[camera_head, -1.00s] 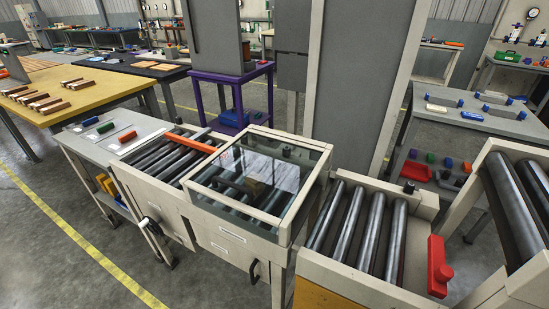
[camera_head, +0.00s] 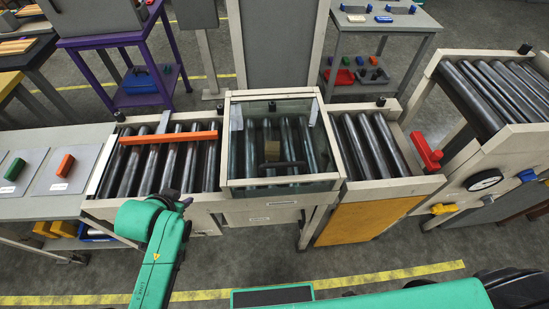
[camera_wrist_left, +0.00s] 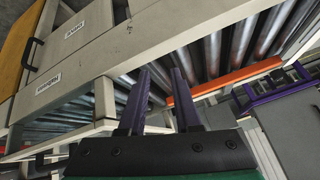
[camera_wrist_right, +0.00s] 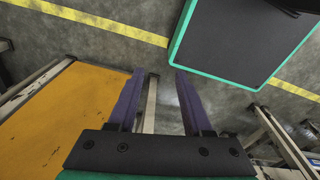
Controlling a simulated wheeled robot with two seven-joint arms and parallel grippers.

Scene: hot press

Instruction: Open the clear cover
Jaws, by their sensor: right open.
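The clear cover (camera_head: 309,187) is a glass pane in a pale frame, lying shut over the middle of the roller line. A dark handle (camera_head: 283,164) shows near its front edge. A brown block (camera_head: 271,150) shows through the glass. My left gripper (camera_head: 172,193) is in front of the left rollers, left of the cover and apart from it. In the left wrist view its fingers (camera_wrist_left: 160,72) are spread and empty. My right gripper is out of the head view; in the right wrist view its fingers (camera_wrist_right: 159,74) are apart and empty, pointing at the floor beside a yellow-orange panel.
An orange bar (camera_head: 168,138) lies across the left rollers. A red part (camera_head: 426,151) sits right of the right rollers. The left side table (camera_head: 30,206) holds green and red blocks. A tall grey panel (camera_head: 278,45) stands behind the cover. The floor in front is partly clear.

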